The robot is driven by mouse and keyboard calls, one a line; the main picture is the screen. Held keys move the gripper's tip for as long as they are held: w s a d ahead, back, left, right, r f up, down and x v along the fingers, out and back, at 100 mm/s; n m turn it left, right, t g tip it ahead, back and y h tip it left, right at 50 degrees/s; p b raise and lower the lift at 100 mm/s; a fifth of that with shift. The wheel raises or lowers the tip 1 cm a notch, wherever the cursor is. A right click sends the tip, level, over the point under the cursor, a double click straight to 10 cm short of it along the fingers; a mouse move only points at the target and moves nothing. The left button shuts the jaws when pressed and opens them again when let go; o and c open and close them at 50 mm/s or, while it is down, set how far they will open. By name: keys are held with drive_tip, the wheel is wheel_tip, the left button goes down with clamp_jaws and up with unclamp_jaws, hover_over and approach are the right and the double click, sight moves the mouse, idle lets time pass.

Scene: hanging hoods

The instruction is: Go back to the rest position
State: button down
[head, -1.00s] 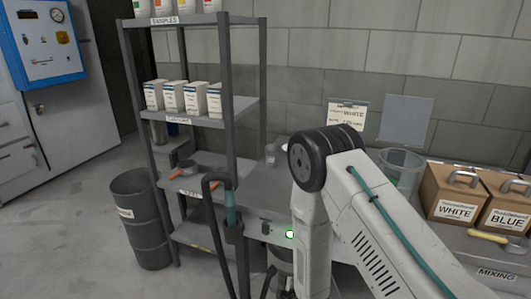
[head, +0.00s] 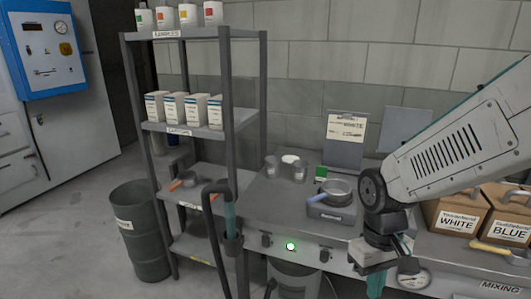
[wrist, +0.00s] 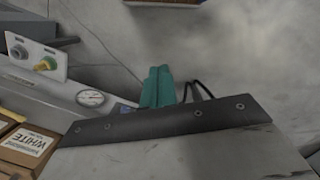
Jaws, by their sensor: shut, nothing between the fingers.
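My gripper (head: 376,285) hangs below my wrist in the head view, in front of the workbench's front edge and left of the round gauge. In the wrist view my gripper's teal fingers (wrist: 158,88) are closed together with nothing between them. The floor shows beyond them. My arm comes in from the upper right and bends down at the dark joint. It hides part of the bench behind it.
The workbench (head: 275,212) carries a pan (head: 336,190) on a small hotplate. Boxes marked WHITE (head: 458,215) and BLUE (head: 508,222) stand at right. A shelf rack (head: 245,120) and a drum (head: 140,235) stand left. A gauge (wrist: 90,98) lies left of the fingers.

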drive_tip(key=s+d+r+m+t, duration=0.1)
drive_tip(key=s+d+r, duration=0.1)
drive_tip(key=s+r, duration=0.3)
drive_tip(key=s+d+r+m+t, duration=0.2)
drive_tip(key=s+r, duration=0.3)
drive_tip(key=r, duration=0.3)
drive_tip(key=shift+s+d+r, duration=0.35)
drive_tip(key=shift+d+r, duration=0.05)
drive_tip(key=shift+d, duration=0.1)
drive_tip(key=shift+w, duration=0.1)
